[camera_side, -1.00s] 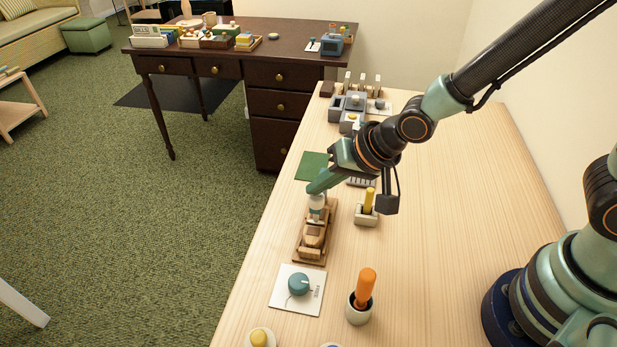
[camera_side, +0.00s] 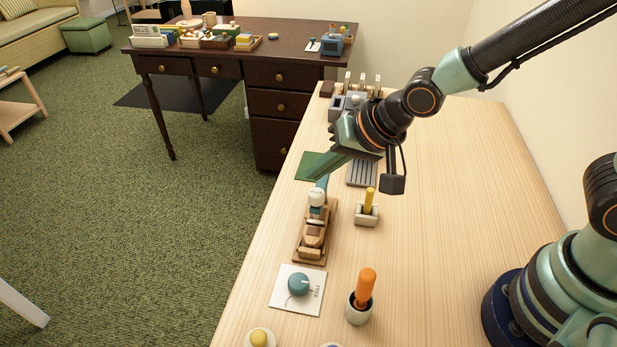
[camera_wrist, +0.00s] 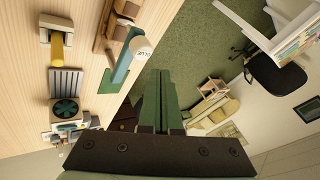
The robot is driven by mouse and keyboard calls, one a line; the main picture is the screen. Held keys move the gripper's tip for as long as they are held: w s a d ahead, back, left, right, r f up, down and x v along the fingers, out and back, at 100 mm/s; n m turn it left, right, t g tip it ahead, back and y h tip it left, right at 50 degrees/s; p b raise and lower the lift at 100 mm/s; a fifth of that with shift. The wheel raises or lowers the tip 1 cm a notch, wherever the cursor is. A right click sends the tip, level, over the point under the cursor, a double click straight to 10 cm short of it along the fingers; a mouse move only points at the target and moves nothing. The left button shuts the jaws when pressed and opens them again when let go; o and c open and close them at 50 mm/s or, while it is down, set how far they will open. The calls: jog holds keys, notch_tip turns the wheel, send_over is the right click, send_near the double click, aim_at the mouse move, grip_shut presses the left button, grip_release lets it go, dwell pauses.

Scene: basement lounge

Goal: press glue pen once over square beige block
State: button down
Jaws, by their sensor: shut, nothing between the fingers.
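My gripper (camera_side: 316,178) is shut and empty, just above and behind the pen's top. Its green fingers (camera_wrist: 160,73) lie together, apart from the pen in the wrist view.
A yellow stick (camera_side: 369,200) stands in a pale holder (camera_side: 367,218) right of the tray. A white card with a teal knob (camera_side: 299,285) and an orange-handled tool (camera_side: 366,288) in a cup are nearer. A green mat (camera_side: 308,166) lies behind. The table's right is clear.

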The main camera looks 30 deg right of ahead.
aim_at(321, 194)
jog(key=shift+r, duration=1.8)
jog(key=shift+d, duration=0.1)
jog(key=s+d+r+n+h, duration=0.1)
jog(key=s+d+r+n, duration=0.1)
jog(key=d, duration=0.7)
jog(key=s+d+r+n+g+h, duration=0.1)
jog(key=s+d+r, duration=0.3)
jog(key=d, duration=0.5)
jog(key=shift+s+d+r+n+h, duration=0.4)
jog(key=shift+s+n+h, duration=0.3)
jog(key=shift+s, duration=0.1)
